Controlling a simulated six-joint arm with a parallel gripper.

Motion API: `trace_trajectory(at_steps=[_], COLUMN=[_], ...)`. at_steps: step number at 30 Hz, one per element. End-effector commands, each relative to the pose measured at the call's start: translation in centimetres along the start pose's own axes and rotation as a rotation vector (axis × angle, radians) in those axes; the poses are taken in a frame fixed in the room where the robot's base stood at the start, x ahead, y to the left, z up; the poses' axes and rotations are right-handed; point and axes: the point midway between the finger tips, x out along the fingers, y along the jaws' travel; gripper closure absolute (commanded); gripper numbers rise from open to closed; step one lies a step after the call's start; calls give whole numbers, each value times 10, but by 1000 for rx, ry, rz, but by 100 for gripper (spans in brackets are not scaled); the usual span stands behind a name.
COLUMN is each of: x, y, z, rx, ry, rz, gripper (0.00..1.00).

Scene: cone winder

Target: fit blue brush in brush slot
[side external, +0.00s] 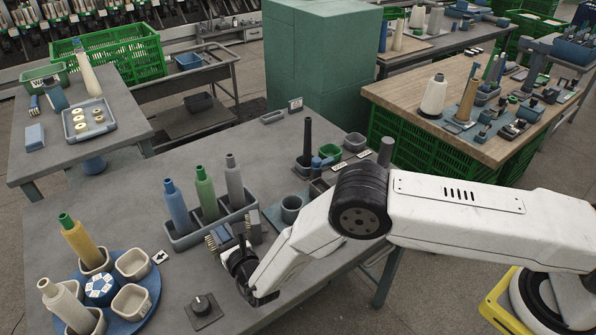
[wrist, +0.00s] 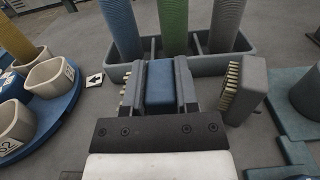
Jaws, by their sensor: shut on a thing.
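My gripper (side external: 232,250) is low over the front of the grey table, pointing down. In the wrist view its fingers (wrist: 160,92) are shut on the blue brush (wrist: 160,80), one finger on each side of the blue body. Pale bristles stick out past the left finger. In the side view the brush (side external: 222,234) is partly hidden by the gripper. I cannot tell whether it touches the table. A grey brush (wrist: 246,90) stands just right of the gripper, bristles facing left, apart from the finger. I cannot clearly make out the brush slot.
A grey rack (side external: 186,241) with blue, green and grey cones stands just beyond the brush. A blue turntable (side external: 143,304) with cups and cones is at left. A black knob (side external: 201,304) is in front. A grey cup (side external: 291,208) and dark cone (side external: 307,140) are at right.

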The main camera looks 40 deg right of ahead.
Motion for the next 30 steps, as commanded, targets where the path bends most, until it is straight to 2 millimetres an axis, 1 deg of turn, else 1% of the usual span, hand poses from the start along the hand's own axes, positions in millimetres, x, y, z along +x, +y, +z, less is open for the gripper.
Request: trace_trajectory(at_steps=[3, 12, 30], x=[0, 0, 0], y=[0, 0, 0], z=[-5, -6, -18], rx=[0, 1, 1], ry=[-1, -1, -1], rz=[0, 0, 0], gripper=[100, 100, 100])
